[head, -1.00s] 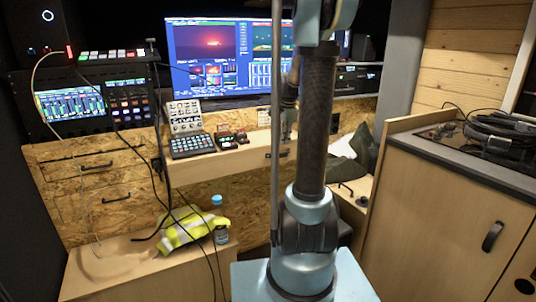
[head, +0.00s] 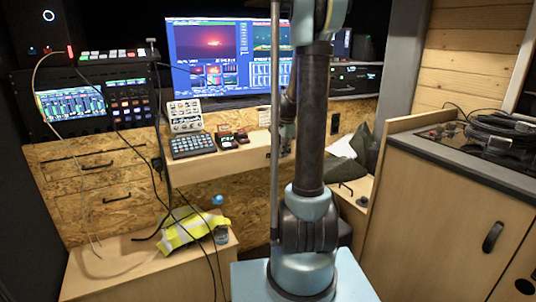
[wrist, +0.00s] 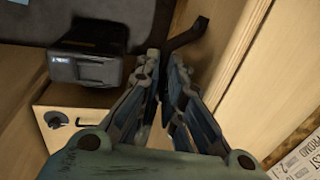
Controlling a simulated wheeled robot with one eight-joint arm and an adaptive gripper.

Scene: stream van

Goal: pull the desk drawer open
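The desk (head: 222,168) has a pale wood front below the keypad and screens in the head view. A dark handle (wrist: 188,36) sticks out from a pale wood front in the wrist view. My gripper (wrist: 165,58) points at it, fingertips a small gap apart, with the handle's near end at or just beyond that gap. I cannot tell whether the fingers touch it. In the head view my arm hides most of the gripper and the handle. The desk front looks closed, though part of it is hidden.
A black device (wrist: 85,68) sits left of the fingers. A printed sheet (wrist: 300,150) lies at lower right. A wooden box (head: 135,262) with a yellow vest (head: 188,230) stands front left. A cabinet (head: 440,215) stands close on the right. Cables hang at left.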

